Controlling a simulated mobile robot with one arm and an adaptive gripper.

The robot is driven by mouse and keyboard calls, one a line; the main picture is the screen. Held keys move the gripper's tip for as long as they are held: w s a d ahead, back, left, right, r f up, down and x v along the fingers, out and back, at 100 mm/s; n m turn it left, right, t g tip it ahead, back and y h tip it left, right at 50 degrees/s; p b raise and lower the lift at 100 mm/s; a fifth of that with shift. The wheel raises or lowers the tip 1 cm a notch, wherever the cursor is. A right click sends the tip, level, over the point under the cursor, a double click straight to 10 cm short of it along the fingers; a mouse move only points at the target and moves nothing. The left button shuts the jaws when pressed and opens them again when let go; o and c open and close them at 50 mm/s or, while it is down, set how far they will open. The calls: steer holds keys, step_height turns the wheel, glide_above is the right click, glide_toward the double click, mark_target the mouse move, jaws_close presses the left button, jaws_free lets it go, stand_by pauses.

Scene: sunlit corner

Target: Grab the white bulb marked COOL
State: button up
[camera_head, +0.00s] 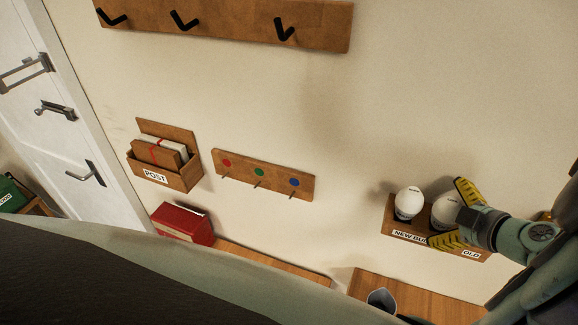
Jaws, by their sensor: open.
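Two white bulbs stand on a small wooden wall shelf (482,246) at the right. The left bulb (408,201) has a dark base or marking, too small to read. The right bulb (443,211) sits between the spread yellow fingers of my gripper (446,211), one above and one below it. The fingers are open; I cannot tell whether they touch the bulb. I cannot read COOL on either bulb. The shelf front carries a partly covered label starting "NEW BU" (409,237) and an "OLD" label (471,254).
A POST box (167,178) with packets, a board with coloured dots (262,173) and a hook rail (230,18) hang on the wall. A red box (183,224) sits below. A wooden surface (420,293) lies under the shelf. A white door (45,100) is at left.

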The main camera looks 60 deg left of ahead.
mark_target(453, 202)
steer(key=c, duration=1.3)
steer(key=shift+r+b, duration=0.15)
steer(key=shift+b, duration=0.2)
steer(key=shift+c, duration=0.5)
step_height(453, 202, up, 3)
steer(key=b, duration=0.3)
steer(key=shift+w+d+b, duration=0.1)
steer(key=shift+b, duration=0.25)
steer(key=s+d+r+p, duration=0.1)
steer(key=s+d+p, duration=0.1)
steer(key=s+d, duration=0.2)
steer(key=s+d+p, duration=0.1)
steer(key=s+d, duration=0.3)
steer(key=s, duration=0.5)
steer(key=shift+s+d+r+p, duration=0.3)
steer(key=shift+r+p, duration=0.05)
steer(key=shift+p, duration=0.05)
